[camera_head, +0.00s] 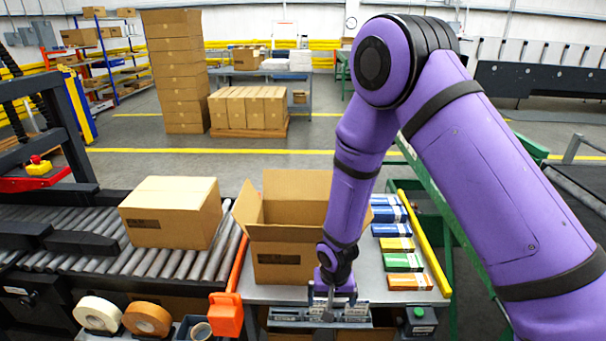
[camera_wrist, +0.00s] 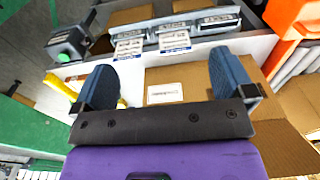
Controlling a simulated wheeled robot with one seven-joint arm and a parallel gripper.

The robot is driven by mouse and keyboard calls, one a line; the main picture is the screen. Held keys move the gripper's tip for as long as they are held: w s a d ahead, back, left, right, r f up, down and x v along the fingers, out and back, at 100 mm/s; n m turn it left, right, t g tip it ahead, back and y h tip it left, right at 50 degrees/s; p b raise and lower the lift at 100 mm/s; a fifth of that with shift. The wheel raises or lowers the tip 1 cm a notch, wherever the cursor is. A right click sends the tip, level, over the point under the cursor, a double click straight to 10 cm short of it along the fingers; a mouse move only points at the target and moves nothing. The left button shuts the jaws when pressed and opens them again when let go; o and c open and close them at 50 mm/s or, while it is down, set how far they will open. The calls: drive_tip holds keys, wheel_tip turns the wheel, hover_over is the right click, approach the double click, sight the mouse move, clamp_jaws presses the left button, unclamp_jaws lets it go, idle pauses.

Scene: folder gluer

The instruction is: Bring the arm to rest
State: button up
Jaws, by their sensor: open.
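My purple arm reaches down over the work table from the right in the head view. My gripper (camera_head: 330,296) points down at the table's front edge, just in front of an open cardboard box (camera_head: 284,262). In the wrist view my gripper (camera_wrist: 160,85) shows two blue-grey fingers set wide apart, with nothing held between them. The rack also shows at the front of the table in the head view (camera_head: 290,318).
A closed carton (camera_head: 172,212) sits on the roller conveyor (camera_head: 110,255) at left. An orange lever (camera_head: 227,312) stands between conveyor and table. Several coloured small boxes (camera_head: 404,262) line the table's right, beside a yellow rail (camera_head: 425,243). Tape rolls (camera_head: 146,319) are at front left.

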drive_tip(key=d+r+t, duration=0.1)
drive_tip(key=d+r, duration=0.3)
drive_tip(key=r, duration=0.6)
drive_tip(key=d+r, duration=0.4)
drive_tip(key=r, duration=0.5)
drive_tip(key=d+r+t, duration=0.1)
drive_tip(key=d+r, duration=0.3)
drive_tip(key=r, duration=0.6)
drive_tip(key=s+d+r+t, duration=0.1)
drive_tip(key=s+d+r, duration=0.4)
drive_tip(key=s+r, duration=0.3)
drive_tip(key=s+d+r+t, duration=0.1)
drive_tip(key=s+d+r, duration=0.5)
drive_tip(key=s, duration=0.8)
wheel_tip(320, 180, up, 3)
drive_tip(key=shift+f+t, duration=0.1)
drive_tip(key=shift+t, duration=0.2)
